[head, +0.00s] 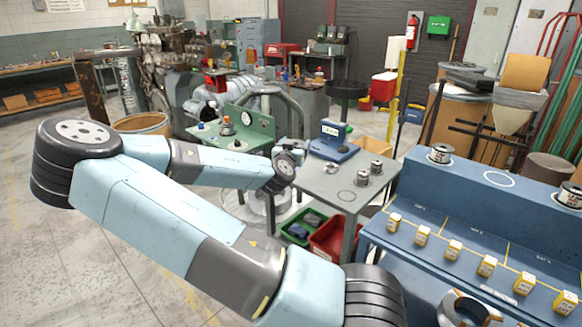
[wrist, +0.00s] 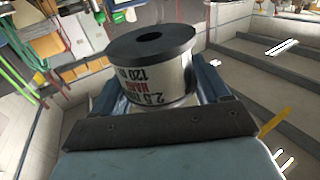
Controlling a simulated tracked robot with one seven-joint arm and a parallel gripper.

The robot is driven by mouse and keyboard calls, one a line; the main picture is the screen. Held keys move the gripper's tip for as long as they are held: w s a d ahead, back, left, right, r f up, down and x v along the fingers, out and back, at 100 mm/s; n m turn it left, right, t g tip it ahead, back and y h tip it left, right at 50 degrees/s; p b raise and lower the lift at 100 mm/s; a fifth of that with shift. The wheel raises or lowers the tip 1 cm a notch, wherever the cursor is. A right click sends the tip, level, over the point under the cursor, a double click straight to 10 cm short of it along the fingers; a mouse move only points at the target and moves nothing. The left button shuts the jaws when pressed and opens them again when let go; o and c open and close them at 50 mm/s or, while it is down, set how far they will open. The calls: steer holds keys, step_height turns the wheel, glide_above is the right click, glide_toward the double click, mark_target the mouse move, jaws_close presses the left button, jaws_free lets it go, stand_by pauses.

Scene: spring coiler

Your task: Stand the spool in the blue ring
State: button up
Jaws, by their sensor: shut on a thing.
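A spool (wrist: 155,72) with a dark top flange and a white label reading 2.5 and 120 fills the middle of the wrist view. My gripper (wrist: 160,90) is shut on it, one finger at each side. In the head view my gripper (head: 291,150) is small and partly hidden by my arm, near the back left of the grey table (head: 322,187). A pale ring outline (head: 499,179) lies empty on the top of the blue bench (head: 470,176), between two standing spools. A thin dark ring (head: 346,196) shows on the grey table; its exact colour is unclear.
Standing spools (head: 440,153) and (head: 570,195) flank the pale ring. Metal spools (head: 362,178) and a blue device (head: 333,142) stand on the grey table. Several yellow boxes (head: 454,250) line the bench's lower shelf. Red and green bins (head: 328,238) are under the table.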

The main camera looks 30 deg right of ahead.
mark_target(302, 145)
steer(key=shift+s+d+r+m+g+h, duration=0.4)
steer(key=shift+s+d+r+g+h, duration=0.1)
steer(key=shift+s+d+r, duration=0.5)
steer(key=shift+w+r, duration=0.2)
steer(key=shift+r, duration=0.05)
steer(key=w+f, duration=0.3)
steer(key=w, duration=0.1)
steer(key=w+d+f, duration=0.1)
steer(key=w+f, duration=0.1)
steer(key=w, duration=0.2)
steer(key=w+f, duration=0.3)
steer(key=w, duration=0.1)
steer(key=shift+w+d+f, duration=0.3)
steer(key=shift+d+f, duration=0.05)
steer(key=shift+w+f, duration=0.45)
steer(key=shift+f, duration=1.65)
steer(key=o, duration=1.3)
steer(key=shift+o, duration=0.2)
